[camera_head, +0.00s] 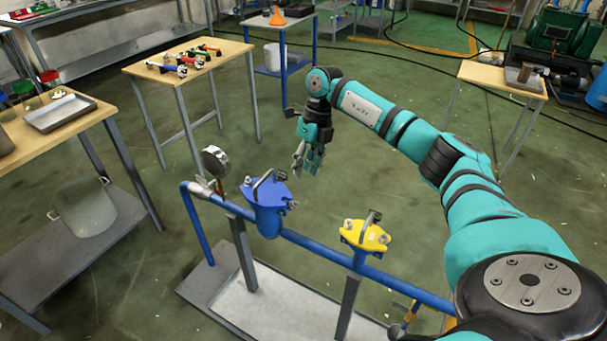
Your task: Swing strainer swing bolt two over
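The blue strainer (268,219) stands on the blue pipe line, with a flat blue lid and a dark handle (268,179) on top. Small metal swing bolts sit at the lid's edge, one at the left (249,179) and one at the right (291,205). Which of them is bolt two, and how far each is swung, I cannot tell. My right gripper (307,170) points down beyond and to the right of the strainer, apart from it. Its grey fingers look parted and nothing shows between them. My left gripper is not in view.
A yellow-topped fitting (366,236) sits on the same pipe (315,246) to the right. A gauge (215,160) stands at the pipe's left end. Wooden tables hold a metal tray (58,112) and coloured tools (190,58). Open green floor lies behind the strainer.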

